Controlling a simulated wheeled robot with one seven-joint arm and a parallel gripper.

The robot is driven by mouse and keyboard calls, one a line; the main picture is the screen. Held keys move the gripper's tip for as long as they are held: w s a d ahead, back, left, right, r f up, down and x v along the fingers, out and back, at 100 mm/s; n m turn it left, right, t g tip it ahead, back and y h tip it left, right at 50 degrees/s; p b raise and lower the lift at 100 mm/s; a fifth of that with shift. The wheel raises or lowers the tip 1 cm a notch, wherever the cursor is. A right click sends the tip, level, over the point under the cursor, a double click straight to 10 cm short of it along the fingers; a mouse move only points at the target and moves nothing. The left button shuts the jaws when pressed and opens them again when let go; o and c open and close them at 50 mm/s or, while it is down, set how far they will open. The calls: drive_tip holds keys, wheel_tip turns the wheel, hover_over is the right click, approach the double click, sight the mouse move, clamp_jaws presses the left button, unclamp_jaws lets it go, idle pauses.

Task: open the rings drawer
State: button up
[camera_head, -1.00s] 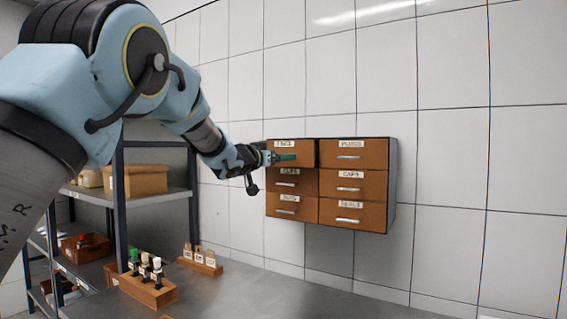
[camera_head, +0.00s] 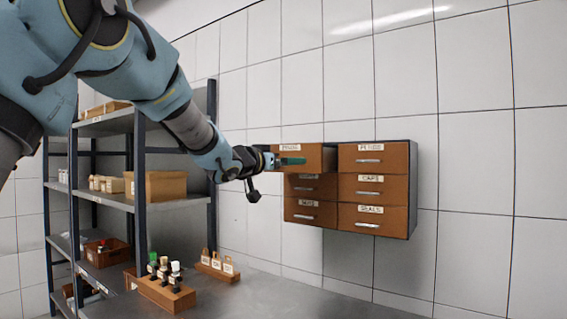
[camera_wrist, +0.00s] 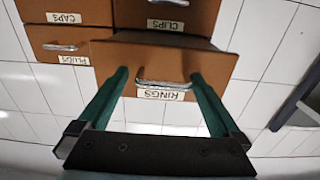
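The rings drawer (camera_head: 322,157) is the top left drawer of the wall cabinet. My gripper (camera_head: 301,161) is at the front of this drawer. In the wrist view the green fingers of my gripper (camera_wrist: 160,77) lie at the two ends of the handle, with the handle between them. Close contact at the left end is hard to make out.
The cabinet (camera_head: 413,190) also has closed drawers, including caps (camera_head: 383,189) and seals (camera_head: 383,218). A shelf rack (camera_head: 140,190) with boxes stands left, near my arm. A bench (camera_head: 280,290) below holds small wooden racks (camera_head: 168,293). The wall to the right is bare.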

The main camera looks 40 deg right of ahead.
drive_tip(key=b+v, duration=0.3)
drive_tip(key=v, duration=0.7)
drive_tip(key=shift+a, duration=0.4)
